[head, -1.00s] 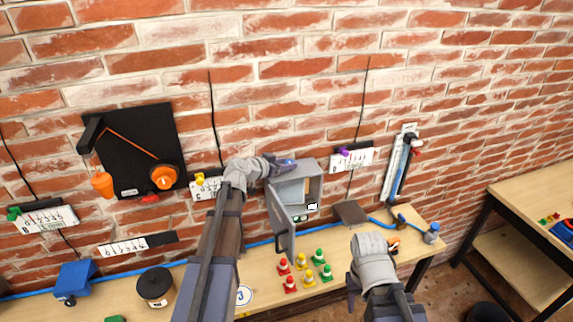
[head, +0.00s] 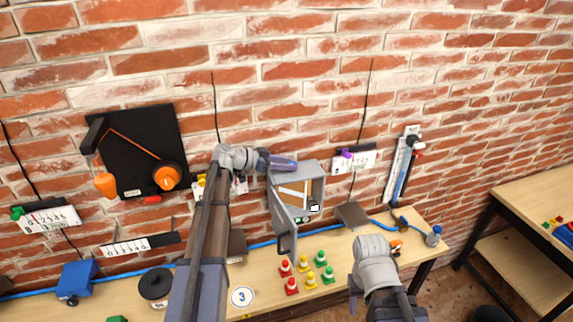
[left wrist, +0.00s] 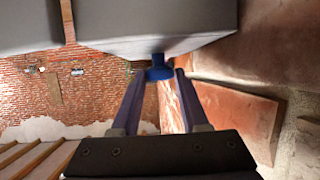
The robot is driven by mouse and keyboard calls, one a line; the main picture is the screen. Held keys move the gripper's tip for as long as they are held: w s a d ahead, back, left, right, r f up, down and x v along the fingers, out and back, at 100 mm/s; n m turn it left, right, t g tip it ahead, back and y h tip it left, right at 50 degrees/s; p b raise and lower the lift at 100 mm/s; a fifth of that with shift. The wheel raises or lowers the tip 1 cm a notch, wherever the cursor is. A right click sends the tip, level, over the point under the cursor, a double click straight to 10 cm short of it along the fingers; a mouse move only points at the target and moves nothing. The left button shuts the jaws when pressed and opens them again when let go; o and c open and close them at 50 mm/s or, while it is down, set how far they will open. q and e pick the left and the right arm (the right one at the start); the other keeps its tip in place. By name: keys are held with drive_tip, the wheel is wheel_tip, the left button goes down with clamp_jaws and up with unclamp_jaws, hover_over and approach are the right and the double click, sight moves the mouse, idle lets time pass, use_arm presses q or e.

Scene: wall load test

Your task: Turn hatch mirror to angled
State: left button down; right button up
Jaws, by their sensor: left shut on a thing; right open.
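The grey hatch box (head: 314,185) hangs on the brick wall, with its door (head: 281,215) swung open toward me. Inside, a tilted panel that looks like the mirror (head: 292,197) shows brown tones with a pale band. My left gripper (head: 290,164) is at the box's upper left side. In the left wrist view, the left gripper's fingers (left wrist: 159,76) are shut on a blue knob (left wrist: 158,72) on the box's grey outside. The knob is hidden in the head view. My right gripper (head: 353,289) is open and empty over the bench front; its fingers are mostly hidden.
Several red, yellow and green cones (head: 308,272) stand on the wooden bench (head: 262,262) below the hatch. A black panel with an orange reel (head: 167,177) hangs at left. A purple-marked scale card (head: 352,161) and a blue-tube gauge (head: 402,168) are to the right.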

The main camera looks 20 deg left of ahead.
use_arm(q)
drive_tip(key=shift+c, duration=2.2)
unclamp_jaws()
drive_tip(key=p+v, duration=0.2)
drive_tip(key=v, duration=0.4)
drive_tip(key=shift+s+a+r+p, duration=0.1)
drive_tip(key=shift+r+p, duration=0.1)
drive_tip(key=shift+p, duration=0.15)
drive_tip(key=shift+s+a+r, duration=0.2)
drive_tip(key=shift+s+a, duration=0.25)
drive_tip(key=shift+a, duration=0.1)
